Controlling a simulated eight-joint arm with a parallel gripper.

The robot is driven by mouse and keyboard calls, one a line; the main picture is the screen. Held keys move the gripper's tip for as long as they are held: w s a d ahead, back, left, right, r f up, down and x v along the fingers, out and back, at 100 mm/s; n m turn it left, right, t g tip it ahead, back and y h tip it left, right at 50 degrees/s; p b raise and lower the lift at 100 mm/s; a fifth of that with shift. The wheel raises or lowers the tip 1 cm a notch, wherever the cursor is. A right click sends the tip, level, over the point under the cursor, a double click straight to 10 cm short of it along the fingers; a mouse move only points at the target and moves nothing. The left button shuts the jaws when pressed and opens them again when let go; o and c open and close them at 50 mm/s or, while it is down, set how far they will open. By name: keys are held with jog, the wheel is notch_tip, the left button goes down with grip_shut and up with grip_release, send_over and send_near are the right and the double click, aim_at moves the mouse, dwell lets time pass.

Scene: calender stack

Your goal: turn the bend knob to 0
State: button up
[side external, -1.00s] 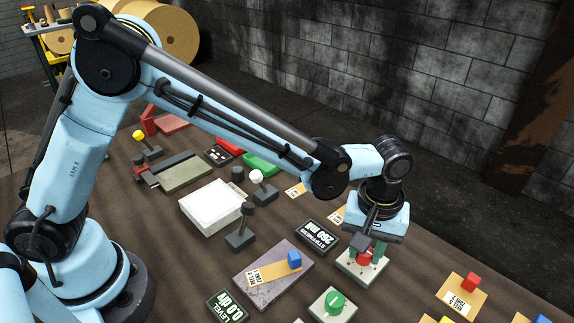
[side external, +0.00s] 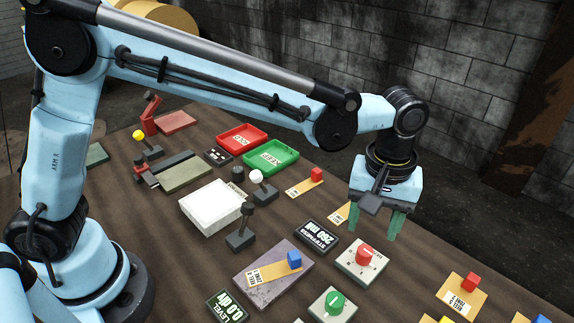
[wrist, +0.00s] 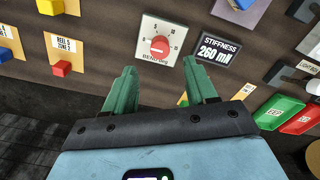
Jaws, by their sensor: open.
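The bend knob (side external: 364,254) is a red dial on a pale square plate (side external: 351,271) with marks around it. In the wrist view the red knob (wrist: 160,46) shows a white pointer line, and part of the lettering "BEND" is below it. I cannot read for sure which mark the pointer meets. My gripper (side external: 375,231) is open and empty, its green fingers above and behind the plate, clear of the knob. In the wrist view the gripper (wrist: 160,67) has its fingers apart, with the knob beyond them.
A stiffness display (side external: 316,237) reading 260 mN stands beside the knob plate. A green knob (side external: 335,302) sits on another plate in front. A blue block (side external: 294,260) lies on a tagged strip on a grey slab (side external: 268,292). Red (side external: 228,150) and green (side external: 251,160) trays lie farther back.

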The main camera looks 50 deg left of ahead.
jog(key=shift+r, duration=2.5)
jog(key=s+a+r+m+t+h, duration=0.1)
jog(key=s+a+r+m+t, duration=0.15)
jog(key=a, duration=1.05)
jog(key=s+a+f+m+t, duration=0.1)
jog(key=s+a+t, duration=0.1)
jog(key=a, duration=0.4)
jog(key=s+a+f+m+t+y, duration=0.1)
jog(key=s+a+f+m+t, duration=0.1)
jog(key=s+a, duration=0.2)
jog(key=shift+s+a+t, duration=0.3)
jog(key=shift+a+t, duration=0.05)
jog(key=shift+a, duration=0.65)
jog(key=shift+c, duration=0.5)
